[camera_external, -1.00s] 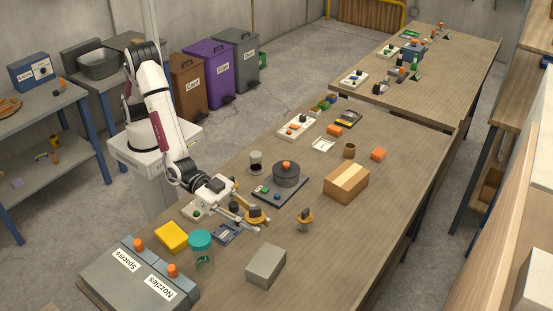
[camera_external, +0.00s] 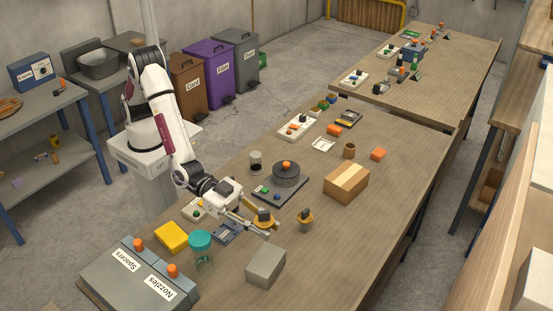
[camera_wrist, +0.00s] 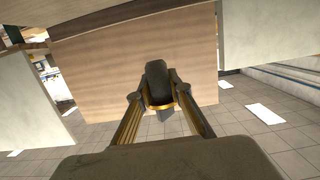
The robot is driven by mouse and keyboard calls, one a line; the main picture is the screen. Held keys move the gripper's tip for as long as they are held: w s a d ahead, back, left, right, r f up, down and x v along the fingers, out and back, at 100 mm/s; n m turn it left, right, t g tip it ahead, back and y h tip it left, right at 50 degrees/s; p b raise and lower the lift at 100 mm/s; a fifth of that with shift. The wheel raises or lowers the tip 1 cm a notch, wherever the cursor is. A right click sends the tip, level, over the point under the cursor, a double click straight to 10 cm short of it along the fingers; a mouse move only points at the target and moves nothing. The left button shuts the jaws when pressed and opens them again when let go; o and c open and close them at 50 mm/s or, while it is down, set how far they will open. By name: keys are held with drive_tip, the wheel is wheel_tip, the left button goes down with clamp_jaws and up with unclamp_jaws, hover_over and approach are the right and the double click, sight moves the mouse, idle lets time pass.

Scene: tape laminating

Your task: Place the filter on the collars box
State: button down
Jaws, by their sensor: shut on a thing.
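My gripper (camera_external: 262,226) is over the near middle of the wooden table, shut on a dark piece (camera_external: 264,215). In the wrist view the dark rounded piece (camera_wrist: 158,82) sits between the two yellow-edged fingers, with an orange-yellow band and a grey tip below it. I cannot tell for sure whether it is the filter. No label reading "Collars" is legible. Two lidded grey boxes with orange knobs stand at the near left, labelled Spacers (camera_external: 118,270) and Nozzles (camera_external: 165,293).
A grey block (camera_external: 266,266) and a yellow-and-dark piece (camera_external: 306,218) stand close to my gripper. A teal-lidded jar (camera_external: 200,241), yellow block (camera_external: 172,237) and dark blue labelled item (camera_external: 226,233) lie left of it. A cardboard box (camera_external: 346,183) stands farther right.

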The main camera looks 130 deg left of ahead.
drive_tip(key=shift+w+f, duration=0.1)
idle(0.3)
hover_over(262, 258)
drive_tip(key=w, duration=0.1)
drive_tip(key=shift+w+a+f, duration=0.1)
drive_tip(key=shift+f, duration=2.9)
drive_tip(key=shift+f, duration=0.1)
drive_tip(key=shift+f, duration=1.8)
drive_tip(key=shift+f, duration=0.1)
drive_tip(key=c, duration=1.8)
unclamp_jaws()
drive_tip(key=shift+c, duration=0.2)
drive_tip(key=shift+s+r, duration=0.2)
drive_tip(key=shift+s, duration=0.4)
drive_tip(key=s+r, duration=0.1)
drive_tip(key=s, duration=0.9)
drive_tip(key=shift+s+r, duration=0.3)
drive_tip(key=shift+s, duration=0.05)
